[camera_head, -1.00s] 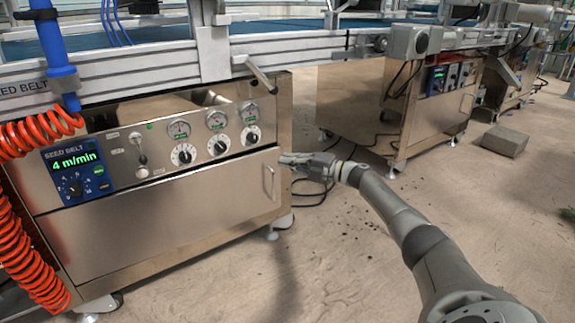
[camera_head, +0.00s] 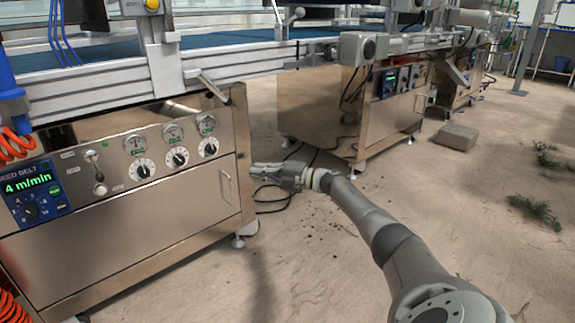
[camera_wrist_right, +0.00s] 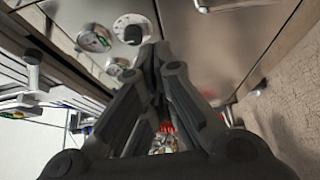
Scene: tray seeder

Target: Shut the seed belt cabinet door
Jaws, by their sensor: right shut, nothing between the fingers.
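The seed belt cabinet (camera_head: 120,190) stands at the left of the head view. Its steel door (camera_head: 130,235) sits below the control panel and looks flush with the front. A bar handle (camera_head: 226,188) is at the door's right end. My right gripper (camera_head: 256,171) is shut and empty, just right of the cabinet's right edge, apart from the handle in the picture. In the right wrist view the shut fingers (camera_wrist_right: 160,52) point toward the cabinet front, near a dial (camera_wrist_right: 132,28) and the door handle (camera_wrist_right: 225,5). My left gripper is not in view.
A second steel cabinet (camera_head: 385,125) stands at the back right with cables on the floor beside it. A grey block (camera_head: 457,137) lies on the floor. The conveyor frame (camera_head: 100,95) runs above the cabinets.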

